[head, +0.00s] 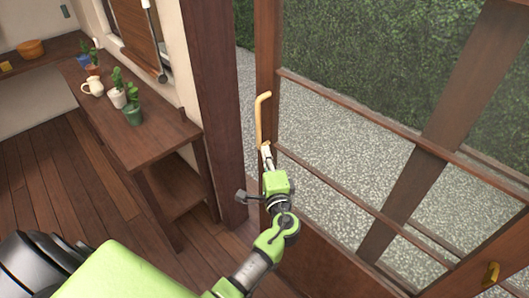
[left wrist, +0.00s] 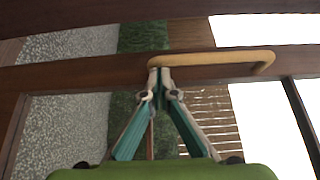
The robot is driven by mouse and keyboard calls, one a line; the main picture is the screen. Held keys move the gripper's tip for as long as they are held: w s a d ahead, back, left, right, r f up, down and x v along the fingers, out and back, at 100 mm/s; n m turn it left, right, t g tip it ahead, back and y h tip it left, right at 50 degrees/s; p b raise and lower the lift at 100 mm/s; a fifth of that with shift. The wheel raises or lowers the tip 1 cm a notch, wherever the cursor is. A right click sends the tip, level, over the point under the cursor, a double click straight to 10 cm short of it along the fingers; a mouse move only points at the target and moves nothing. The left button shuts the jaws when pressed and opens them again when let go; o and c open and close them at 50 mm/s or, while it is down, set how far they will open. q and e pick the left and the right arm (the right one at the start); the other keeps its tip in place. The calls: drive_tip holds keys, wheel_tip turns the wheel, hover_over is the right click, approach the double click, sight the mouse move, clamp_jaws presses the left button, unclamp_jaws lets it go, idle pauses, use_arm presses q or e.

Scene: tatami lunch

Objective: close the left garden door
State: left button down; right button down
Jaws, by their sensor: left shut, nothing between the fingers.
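The left garden door is a brown wooden frame (head: 267,62) with see-through panes and cross bars. A gap showing gravel and hedge lies between its edge and the thick wooden post on the left. Its pale wooden bar handle (head: 260,118) stands upright on the door's edge. My left gripper (head: 265,147) is at the handle's lower end, shut with nothing held. The left wrist view shows the fingertips (left wrist: 160,74) together at one end of the handle (left wrist: 215,58); whether they touch it I cannot tell. My right gripper is out of view.
A thick post (head: 215,100) stands left of the door. A wooden counter (head: 150,135) with potted cacti (head: 132,112) and a white jug (head: 93,86) is farther left. Another brass-coloured handle (head: 490,274) shows at lower right. Gravel and hedge lie outside.

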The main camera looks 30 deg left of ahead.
use_arm(q)
drive_tip(key=w+a+b, duration=0.3)
drive_tip(key=a, duration=0.9)
drive_tip(key=w+a+b, duration=0.3)
drive_tip(key=w+a, duration=0.1)
drive_tip(key=a, duration=0.7)
drive_tip(key=shift+w+a, duration=0.2)
drive_tip(key=shift+a, duration=0.15)
drive_tip(key=shift+r, duration=0.1)
